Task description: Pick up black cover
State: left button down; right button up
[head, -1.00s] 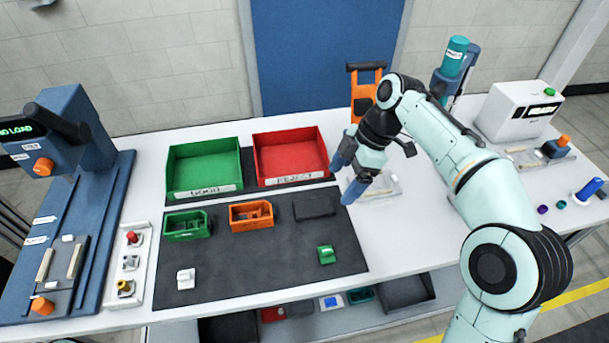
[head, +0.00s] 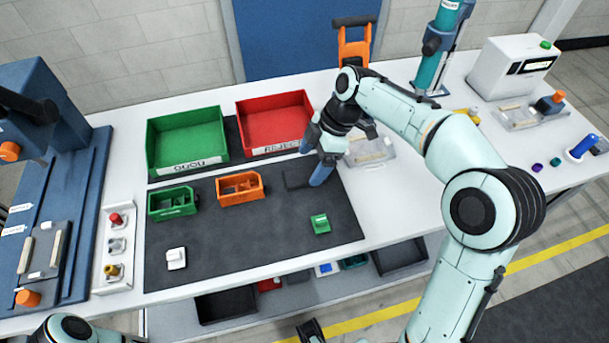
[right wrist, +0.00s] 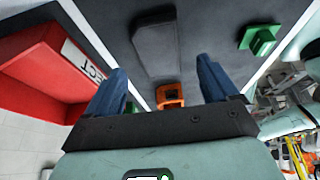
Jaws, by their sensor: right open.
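The black cover (head: 296,178) is a flat dark piece lying on the dark mat, right of the orange bin. In the right wrist view the cover (right wrist: 155,48) is a long dark shape beyond the fingers. My right gripper (head: 310,166) is open, with its blue fingers above and partly in front of the cover's right end in the head view. Whether a finger touches the cover cannot be told. Part of my left arm shows at the bottom left; its gripper does not show clearly.
Green (head: 190,166) and red (head: 273,153) trays stand behind the mat (head: 240,245). Small green (head: 172,213) and orange (head: 240,200) bins stand on it. A green part (head: 320,224) and a white part (head: 176,258) lie nearer the front. Mid-mat is clear.

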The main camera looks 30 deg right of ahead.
aim_at(305, 174)
jog(key=x, duration=0.3)
jog(key=shift+f, duration=0.35)
jog(key=c, duration=1.1)
jog(key=shift+c, duration=0.2)
